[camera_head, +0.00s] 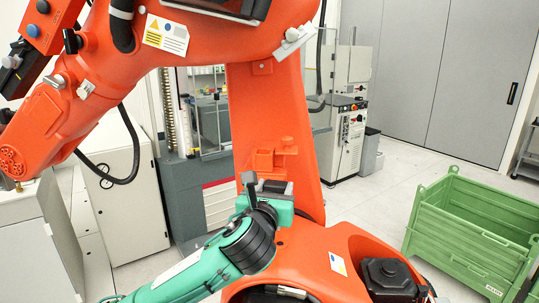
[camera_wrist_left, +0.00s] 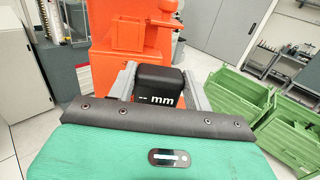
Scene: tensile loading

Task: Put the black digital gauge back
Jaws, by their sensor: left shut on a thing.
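The black digital gauge (camera_wrist_left: 158,84) is a dark block with white "mm" lettering on the face towards the left wrist camera. My left gripper (camera_head: 267,187) is shut on it, with a grey finger on either side in the left wrist view. In the head view the gauge is small and partly hidden by the gripper. It is held in front of an orange column (camera_head: 270,110), below a small orange bracket (camera_head: 272,157) on that column. I cannot tell whether gauge and column touch. My right gripper is not in view.
A large orange robot arm (camera_head: 95,80) spans the upper left. Green crates (camera_head: 470,228) stand on the floor at the right. White cabinets (camera_head: 125,195) stand at the left, and a white machine (camera_head: 345,130) stands behind. Pale floor (camera_head: 385,190) is clear between column and crates.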

